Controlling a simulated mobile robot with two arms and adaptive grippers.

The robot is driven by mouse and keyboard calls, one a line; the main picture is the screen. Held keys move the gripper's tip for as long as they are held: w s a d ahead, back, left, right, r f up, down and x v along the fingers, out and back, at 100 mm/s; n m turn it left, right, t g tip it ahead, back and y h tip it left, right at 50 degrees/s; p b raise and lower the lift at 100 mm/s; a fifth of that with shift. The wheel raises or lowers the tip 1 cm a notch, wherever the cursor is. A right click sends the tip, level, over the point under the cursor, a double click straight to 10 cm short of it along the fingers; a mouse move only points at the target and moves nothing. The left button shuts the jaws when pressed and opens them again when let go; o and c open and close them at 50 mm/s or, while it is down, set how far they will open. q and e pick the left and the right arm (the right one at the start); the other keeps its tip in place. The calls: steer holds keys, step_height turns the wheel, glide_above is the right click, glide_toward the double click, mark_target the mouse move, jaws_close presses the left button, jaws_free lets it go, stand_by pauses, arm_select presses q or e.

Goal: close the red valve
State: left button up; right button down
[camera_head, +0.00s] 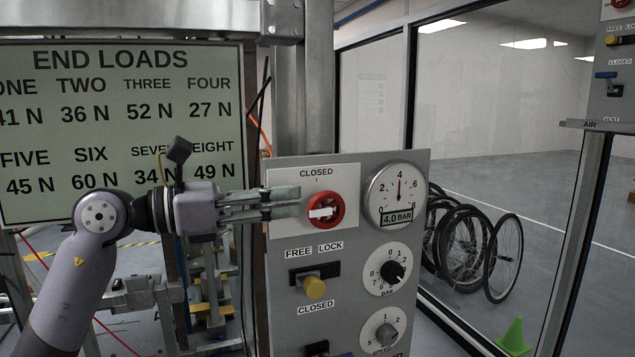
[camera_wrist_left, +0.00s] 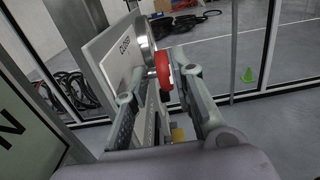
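The red valve (camera_head: 341,209) is a round red knob with a white pointer bar on a grey upright panel (camera_head: 283,253). The bar lies nearly level, and the CLOSED label and tick are above the knob. My left gripper (camera_head: 299,202) comes in from the left, its fingertips at the knob's left edge. In the left wrist view, the red valve (camera_wrist_left: 163,70) shows edge-on between the two spread fingers. They look open, and I cannot tell whether either touches the knob. My right gripper is not in view.
A pressure gauge (camera_head: 396,188) reading 4.0 BAR sits right of the valve. Below are a yellow knob (camera_head: 314,287) under a FREE LOCK label and a BAR dial (camera_head: 393,272). An END LOADS board (camera_head: 120,65) stands behind my arm. Wheels (camera_head: 503,257) stand behind glass.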

mark_target(318, 194)
arm_select(q)
steer(key=p+x, duration=0.1)
steer(key=x, duration=0.3)
steer(key=shift+w+d+r, duration=0.1)
steer(key=shift+d, duration=0.25)
steer(key=shift+w+d, duration=0.3)
steer(key=shift+d, duration=0.35)
steer(key=shift+c, duration=0.2)
jaws_close()
